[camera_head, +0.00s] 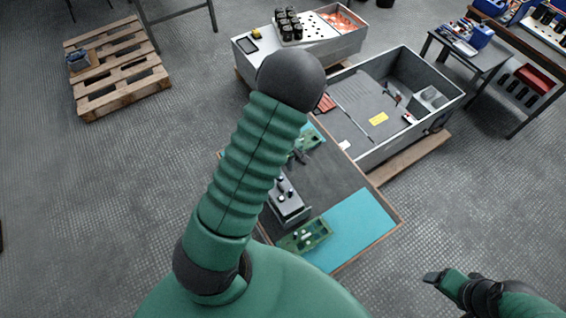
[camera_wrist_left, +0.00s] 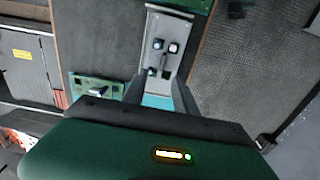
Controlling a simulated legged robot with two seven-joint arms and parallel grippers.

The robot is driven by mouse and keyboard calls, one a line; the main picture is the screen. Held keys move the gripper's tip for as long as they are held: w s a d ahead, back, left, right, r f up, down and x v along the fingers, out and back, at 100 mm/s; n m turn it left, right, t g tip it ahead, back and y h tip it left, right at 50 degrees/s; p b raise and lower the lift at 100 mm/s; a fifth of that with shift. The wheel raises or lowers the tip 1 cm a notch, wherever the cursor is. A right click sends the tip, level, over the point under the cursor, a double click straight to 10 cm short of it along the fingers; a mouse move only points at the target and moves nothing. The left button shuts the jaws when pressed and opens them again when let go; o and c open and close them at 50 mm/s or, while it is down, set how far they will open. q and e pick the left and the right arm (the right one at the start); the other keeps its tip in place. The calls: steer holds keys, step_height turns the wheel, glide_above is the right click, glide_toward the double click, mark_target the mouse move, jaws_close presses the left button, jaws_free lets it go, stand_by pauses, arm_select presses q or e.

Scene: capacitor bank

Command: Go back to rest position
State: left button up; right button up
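My left arm crosses the middle of the head view and hides part of the workbench. My left gripper (camera_head: 299,157) shows only as small dark fingers beside that arm, above the bench. In the left wrist view, the left gripper (camera_wrist_left: 161,90) has its two fingers apart with nothing between them. The grey device (camera_wrist_left: 163,50) with small knobs lies beyond the fingertips. It also shows in the head view (camera_head: 289,207), partly behind my arm. My right gripper (camera_head: 434,279) is at the bottom right, over the floor; its finger gap is unclear.
The workbench (camera_head: 335,185) has a blue mat (camera_head: 350,228) and green circuit boards (camera_head: 304,236). A grey crate (camera_head: 408,95) adjoins its far side. Behind are a bin with black cylinders (camera_head: 288,24) and a pallet (camera_head: 118,70).

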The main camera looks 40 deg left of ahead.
arm_select(q)
steer(key=r, duration=0.4)
steer(key=shift+d+r, duration=0.1)
steer(key=shift+d, duration=0.15)
steer(key=s+d+m+t+b, duration=0.1)
steer(key=s+d+m+b, duration=0.1)
steer(key=d+m+b, duration=0.2)
steer(key=s+d+r+m+t+b, duration=0.1)
steer(key=s+d+m+b, duration=0.2)
steer(key=d+m+b, duration=0.2)
steer(key=d+m, duration=0.3)
steer(key=m, duration=0.2)
steer(key=shift+d+r+m+t, duration=0.3)
steer(key=shift+d, duration=0.1)
steer(key=shift+d, duration=0.3)
steer(key=shift+a, duration=0.15)
